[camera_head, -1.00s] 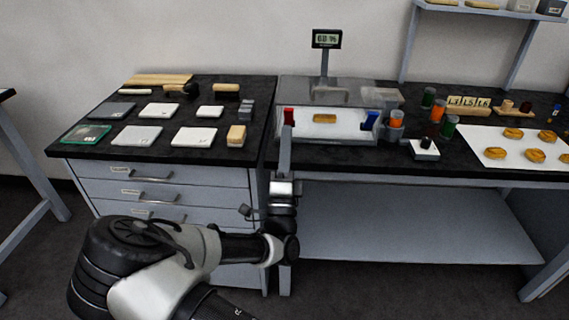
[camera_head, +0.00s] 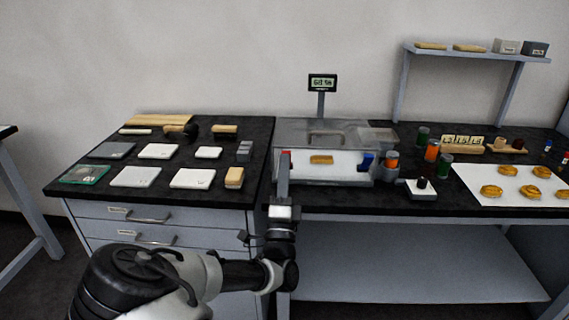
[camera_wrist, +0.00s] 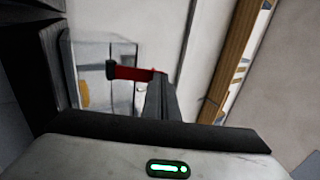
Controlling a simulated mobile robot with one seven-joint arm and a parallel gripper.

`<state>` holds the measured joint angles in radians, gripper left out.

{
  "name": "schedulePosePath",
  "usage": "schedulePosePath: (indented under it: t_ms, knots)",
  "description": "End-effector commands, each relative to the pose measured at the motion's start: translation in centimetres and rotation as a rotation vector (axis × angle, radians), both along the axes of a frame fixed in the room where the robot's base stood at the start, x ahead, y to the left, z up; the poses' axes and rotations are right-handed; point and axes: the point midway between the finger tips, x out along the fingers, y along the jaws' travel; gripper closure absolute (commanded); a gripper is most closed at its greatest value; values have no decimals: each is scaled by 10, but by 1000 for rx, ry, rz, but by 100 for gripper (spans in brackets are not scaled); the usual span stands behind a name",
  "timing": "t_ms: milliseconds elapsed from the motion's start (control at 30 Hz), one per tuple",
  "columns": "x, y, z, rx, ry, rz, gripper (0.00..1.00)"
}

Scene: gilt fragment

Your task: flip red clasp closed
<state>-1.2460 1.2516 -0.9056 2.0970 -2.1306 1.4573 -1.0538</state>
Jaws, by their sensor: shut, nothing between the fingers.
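The clear case (camera_head: 345,134) stands on the dark bench with a tan piece (camera_head: 321,160) inside. The red clasp (camera_head: 286,153) is at its left front corner, partly hidden by my gripper (camera_head: 283,160). A blue clasp (camera_head: 367,161) is at its right front. My gripper is shut and empty, its fingers pointing up at the red clasp. In the wrist view the red clasp (camera_wrist: 138,73) sticks out sideways from the clear case (camera_wrist: 95,50) to just beyond my fingertips (camera_wrist: 158,82). They look very close; I cannot tell whether they touch.
Behind the case stands a small display (camera_head: 322,83). White tiles (camera_head: 192,178) lie on the left drawer cabinet (camera_head: 150,205).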

Motion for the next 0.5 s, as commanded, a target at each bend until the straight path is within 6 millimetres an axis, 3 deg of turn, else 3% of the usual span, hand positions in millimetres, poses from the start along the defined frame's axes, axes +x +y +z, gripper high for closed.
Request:
schedulePosePath:
  t_ms: [33,200,500]
  knots:
    - [1,0,10,0,15,-1,100]
    - [3,-1,22,3,94,-1,100]
    - [12,-1,34,11,281,-1,100]
